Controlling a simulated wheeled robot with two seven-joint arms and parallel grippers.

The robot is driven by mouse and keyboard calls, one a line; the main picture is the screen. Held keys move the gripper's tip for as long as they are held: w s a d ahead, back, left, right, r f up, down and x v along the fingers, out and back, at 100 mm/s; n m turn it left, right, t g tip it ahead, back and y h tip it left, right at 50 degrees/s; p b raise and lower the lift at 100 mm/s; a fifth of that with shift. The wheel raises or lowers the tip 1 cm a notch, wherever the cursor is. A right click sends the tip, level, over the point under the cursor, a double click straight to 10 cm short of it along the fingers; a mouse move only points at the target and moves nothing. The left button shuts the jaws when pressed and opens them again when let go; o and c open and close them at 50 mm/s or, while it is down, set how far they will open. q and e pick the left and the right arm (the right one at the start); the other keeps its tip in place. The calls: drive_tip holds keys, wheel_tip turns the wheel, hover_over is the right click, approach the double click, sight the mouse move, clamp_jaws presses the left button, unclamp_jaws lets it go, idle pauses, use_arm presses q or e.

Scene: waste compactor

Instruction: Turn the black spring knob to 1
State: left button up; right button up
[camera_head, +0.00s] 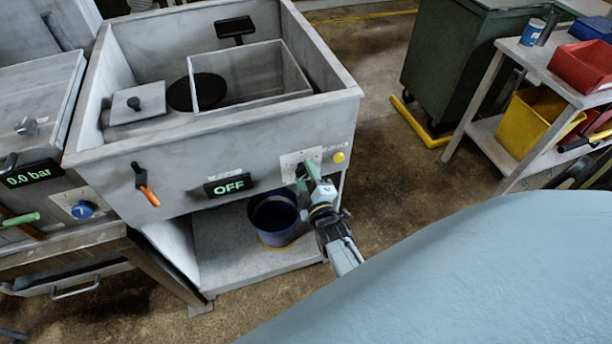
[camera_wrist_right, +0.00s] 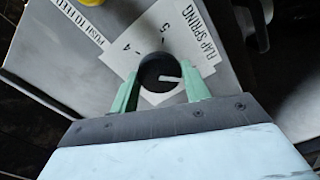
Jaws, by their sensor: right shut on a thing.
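The black spring knob (camera_wrist_right: 160,72) sits on a white dial plate (camera_wrist_right: 140,40) marked "FLAP SPRING", with the figures 4 and 5 readable. The knob's white pointer line aims to the right in the right wrist view, toward one finger; no figure 1 can be read there. My right gripper (camera_wrist_right: 160,92) has its green fingers on either side of the knob and is shut on it. In the head view my right gripper (camera_head: 309,178) is at the plate (camera_head: 290,160) on the machine's front and mostly hides the knob. My left gripper is not in view.
A yellow button (camera_head: 339,157) is right of the plate. An "OFF" display (camera_head: 228,185) and an orange-handled lever (camera_head: 147,186) are to its left. A blue bucket (camera_head: 273,222) stands on the shelf below. A yellow bin (camera_head: 535,118) sits on the cart at right.

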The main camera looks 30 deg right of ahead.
idle(0.3)
drive_tip(key=o, duration=1)
drive_tip(key=shift+c, duration=0.2)
drive_tip(key=shift+s, duration=0.1)
drive_tip(key=v, duration=1.3)
drive_tip(key=shift+s+f, duration=0.1)
